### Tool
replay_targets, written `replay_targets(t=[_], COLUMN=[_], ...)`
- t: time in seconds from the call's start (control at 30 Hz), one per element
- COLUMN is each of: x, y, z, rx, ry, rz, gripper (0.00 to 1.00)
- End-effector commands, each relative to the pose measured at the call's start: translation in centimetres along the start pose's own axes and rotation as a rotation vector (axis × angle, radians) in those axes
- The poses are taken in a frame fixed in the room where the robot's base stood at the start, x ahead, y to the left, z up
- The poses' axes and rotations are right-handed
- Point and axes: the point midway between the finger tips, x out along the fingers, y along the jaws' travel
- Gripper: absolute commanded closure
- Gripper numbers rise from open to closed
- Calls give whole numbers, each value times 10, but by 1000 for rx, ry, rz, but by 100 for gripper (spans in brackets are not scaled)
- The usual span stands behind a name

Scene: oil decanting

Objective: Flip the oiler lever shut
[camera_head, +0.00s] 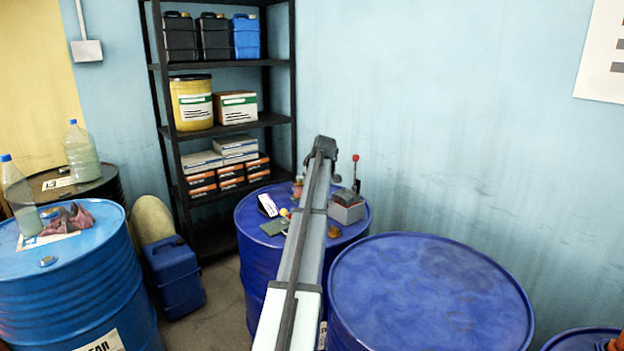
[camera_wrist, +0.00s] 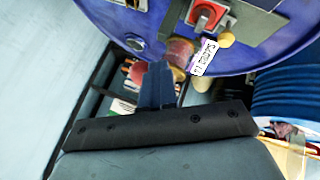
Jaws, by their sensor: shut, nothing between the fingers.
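The oiler appears to be the small grey box (camera_head: 347,212) with a dark top, on the back blue drum in the head view. A thin upright lever (camera_head: 356,172) with a red knob stands at its right side. My gripper (camera_head: 325,148) is above the drum, left of the lever and apart from it in the picture. In the wrist view my gripper (camera_wrist: 157,85) has its fingers together, with nothing between them. The lever cannot be made out clearly in the wrist view. My arm hides part of the drum top.
A white card (camera_head: 267,205), a green plate (camera_head: 274,227) and small balls lie on the same drum (camera_head: 250,270). The wrist view shows a red block (camera_wrist: 206,15) near the card (camera_wrist: 205,57). The nearer blue drum (camera_head: 430,290) has a bare top. A shelf (camera_head: 225,65) stands behind.

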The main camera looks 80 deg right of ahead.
Motion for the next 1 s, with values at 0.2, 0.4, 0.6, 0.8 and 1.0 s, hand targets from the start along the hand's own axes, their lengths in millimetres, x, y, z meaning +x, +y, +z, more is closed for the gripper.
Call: replay_targets(t=[0.2,0.4,0.6,0.8,1.0], x=[0,-4,-17,-55,-89], y=[2,-8,-40,-36,-34], z=[1,3,9,8,10], rx=[1,0,-1,0,0], ry=[-3,-3,-1,0,-1], rz=[3,3,1,3,2], gripper=[100,100,100,100,100])
